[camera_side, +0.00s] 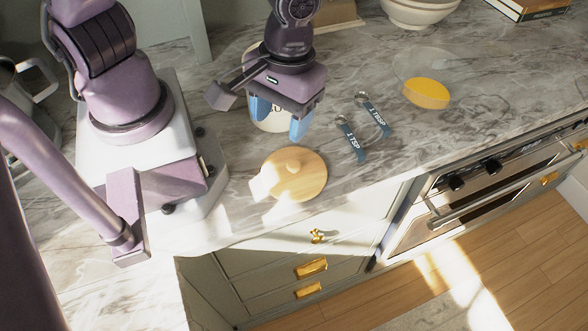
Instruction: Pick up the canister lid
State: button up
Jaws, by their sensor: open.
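The canister lid (306,178) is a round, light wooden disc with a small knob on top. It lies on the marble counter close to the front edge, partly in bright sunlight. My gripper (277,126) has blue fingers that point down, spread apart with nothing visible between them. It is above and behind the lid in the picture, apart from it. A pale canister (268,122) stands behind the fingers and is mostly hidden by my gripper.
Blue-handled measuring spoons (351,140) lie right of the lid. Farther right, a yellow item (426,93) sits by a clear glass dish (408,62). A white bowl (418,12) is at the back. The counter's front edge is close to the lid, above drawers and an oven (480,190).

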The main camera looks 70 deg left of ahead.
jog(key=w+a+f+n+t, duration=0.1)
jog(key=w+a+f+n, duration=0.1)
jog(key=n, duration=0.6)
send_over(294, 164)
jog(key=shift+t, duration=0.3)
notch_tip(294, 164, down, 7)
jog(key=shift+w+f, duration=0.15)
jog(key=shift+s+a+f, duration=0.1)
jog(key=shift+f, duration=0.95)
jog(key=shift+s+a+f, duration=0.1)
jog(key=shift+f, duration=0.95)
jog(key=shift+d+f, duration=0.15)
jog(key=shift+f, duration=0.3)
jog(key=c, duration=1)
